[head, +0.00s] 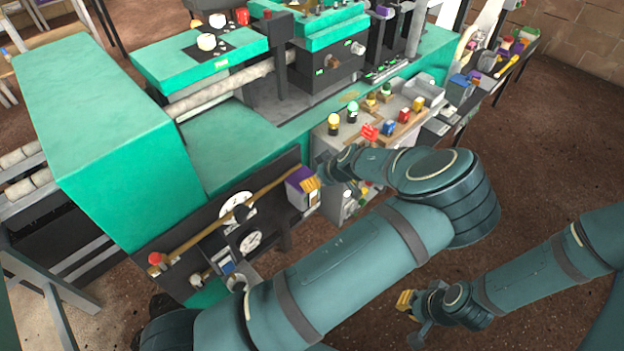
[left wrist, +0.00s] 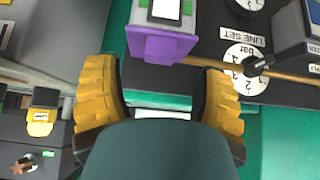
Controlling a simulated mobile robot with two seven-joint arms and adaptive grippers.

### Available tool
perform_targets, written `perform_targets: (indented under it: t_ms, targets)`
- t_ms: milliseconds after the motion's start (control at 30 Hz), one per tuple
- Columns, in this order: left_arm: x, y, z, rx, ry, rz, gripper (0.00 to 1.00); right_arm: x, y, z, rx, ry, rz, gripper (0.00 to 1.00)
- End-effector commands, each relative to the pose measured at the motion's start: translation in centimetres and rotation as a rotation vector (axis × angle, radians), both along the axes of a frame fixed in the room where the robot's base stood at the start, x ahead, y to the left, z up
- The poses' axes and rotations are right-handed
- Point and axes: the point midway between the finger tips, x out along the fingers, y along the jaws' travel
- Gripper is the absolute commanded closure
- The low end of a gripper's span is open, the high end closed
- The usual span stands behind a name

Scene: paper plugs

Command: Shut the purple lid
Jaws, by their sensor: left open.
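The purple lid (head: 293,180) is on a small grey box (head: 302,200) at the right end of the green machine's dark front panel. In the left wrist view the purple lid (left wrist: 152,48) shows at top centre, just beyond the fingertips. I cannot tell how far it stands open. My left gripper (head: 311,184) is close beside it; in the wrist view my left gripper (left wrist: 160,95) has its yellow fingers wide apart, with nothing between them. My right gripper (head: 406,301) hangs low over the floor, away from the machine; its finger opening is unclear.
A brass rod (head: 215,222) runs along the front panel towards the box, past a white dial (head: 238,208). A grey control bench (head: 352,128) with coloured knobs and plugs stands right of the box. Brown floor (head: 545,130) is open at right.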

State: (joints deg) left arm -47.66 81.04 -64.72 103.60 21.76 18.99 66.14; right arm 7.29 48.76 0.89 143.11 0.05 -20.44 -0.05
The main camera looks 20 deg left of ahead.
Motion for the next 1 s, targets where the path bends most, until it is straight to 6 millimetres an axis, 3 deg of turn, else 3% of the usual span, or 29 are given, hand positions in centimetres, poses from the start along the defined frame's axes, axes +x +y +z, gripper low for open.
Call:
perform_targets:
  t_ms: [200,400,1000]
  targets:
    - [-1.1,-2.6,3.4,-0.002,-0.001,-0.001,0.31,0.0,0.0,0.0,0.0,0.0,0.0,1.0]
    - [-1.6,-3.7,5.1,-0.001,0.0,0.001,0.31,0.0,0.0,0.0,0.0,0.0,0.0,1.0]
    - [-1.7,-4.0,5.4,-0.001,0.002,0.001,0.31,0.0,0.0,0.0,0.0,0.0,0.0,1.0]
